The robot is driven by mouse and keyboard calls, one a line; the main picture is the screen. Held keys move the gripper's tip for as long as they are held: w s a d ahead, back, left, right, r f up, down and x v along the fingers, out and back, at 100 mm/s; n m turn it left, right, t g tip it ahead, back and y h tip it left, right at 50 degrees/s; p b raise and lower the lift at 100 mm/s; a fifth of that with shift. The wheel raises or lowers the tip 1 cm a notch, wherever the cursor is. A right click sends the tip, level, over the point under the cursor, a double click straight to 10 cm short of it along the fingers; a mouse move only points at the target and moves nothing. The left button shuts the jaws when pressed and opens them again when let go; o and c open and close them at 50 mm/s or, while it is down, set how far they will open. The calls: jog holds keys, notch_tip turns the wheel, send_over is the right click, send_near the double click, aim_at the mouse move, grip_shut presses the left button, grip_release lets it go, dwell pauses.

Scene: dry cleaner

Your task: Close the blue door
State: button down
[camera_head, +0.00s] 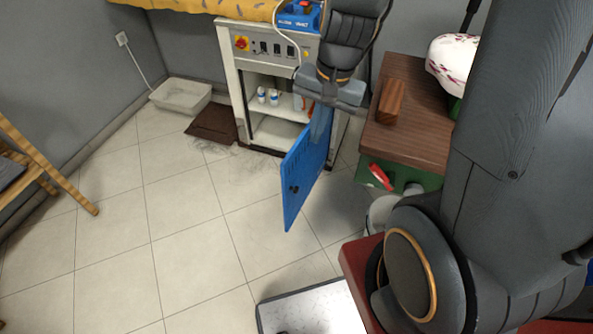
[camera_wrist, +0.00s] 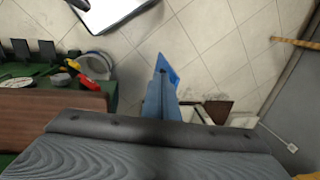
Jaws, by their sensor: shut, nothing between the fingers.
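The blue door (camera_head: 303,178) hangs wide open from the right side of the white cabinet (camera_head: 229,75) in the head view, with a dark knob on its face. In the wrist view only a narrow strip of the blue door (camera_wrist: 165,68) shows beyond the fingers. My gripper (camera_head: 318,138) points down at the door's upper part, shut and empty. It also shows in the wrist view (camera_wrist: 161,88), in line with the door. I cannot tell whether the fingertips touch the door.
The open cabinet holds small bottles (camera_head: 267,96) on a shelf. A wooden-topped green bench (camera_head: 407,145) stands close on the right, with a wooden block (camera_head: 391,100) on it. A brown panel (camera_head: 213,121) and a pale tray (camera_head: 181,97) lie on the floor. Tiles left of the door are clear.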

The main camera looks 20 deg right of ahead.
jog(key=w+f+m+b, duration=0.6)
jog(key=f, duration=0.6)
jog(key=w+d+f+m+t+y+b, duration=0.1)
jog(key=w+f+m+b, duration=0.5)
jog(key=f, duration=0.6)
jog(key=w+f+m+b, duration=0.7)
jog(key=w+f+b, duration=0.1)
jog(key=f, duration=0.4)
jog(key=shift+d+f+t+y, duration=0.2)
jog(key=shift+d+t+y, duration=0.15)
jog(key=shift+t+y, duration=0.05)
jog(key=shift+w, duration=0.1)
